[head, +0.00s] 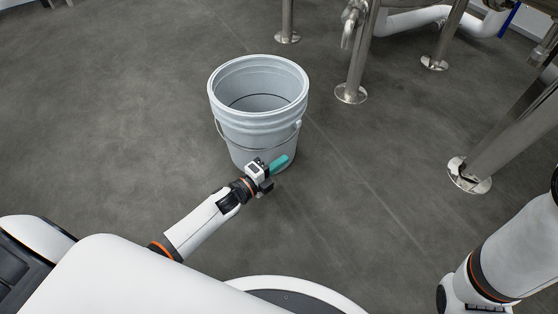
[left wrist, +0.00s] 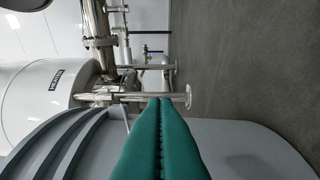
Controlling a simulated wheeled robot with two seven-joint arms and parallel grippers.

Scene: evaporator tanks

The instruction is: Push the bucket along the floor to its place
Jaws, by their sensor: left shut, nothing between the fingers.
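A light grey bucket (head: 262,128) stands upright on the floor in the middle of the head view. It is open at the top, looks empty apart from a dark line inside, and its wire handle hangs down on the near side. My left gripper (head: 279,163), with teal fingers, is low at the bucket's near side, its fingers lying across the lower wall. Contact cannot be told for sure. In the left wrist view the teal fingers (left wrist: 160,140) are together with nothing between them, and the bucket's grey wall (left wrist: 240,140) fills the lower part. My right gripper is not in view.
Steel tank legs with round floor plates stand behind and right of the bucket, one (head: 352,92) close to it. Another leg plate (head: 469,176) is at the right. A tap (head: 350,25) hangs at the back. The grey floor (head: 110,120) to the left is clear.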

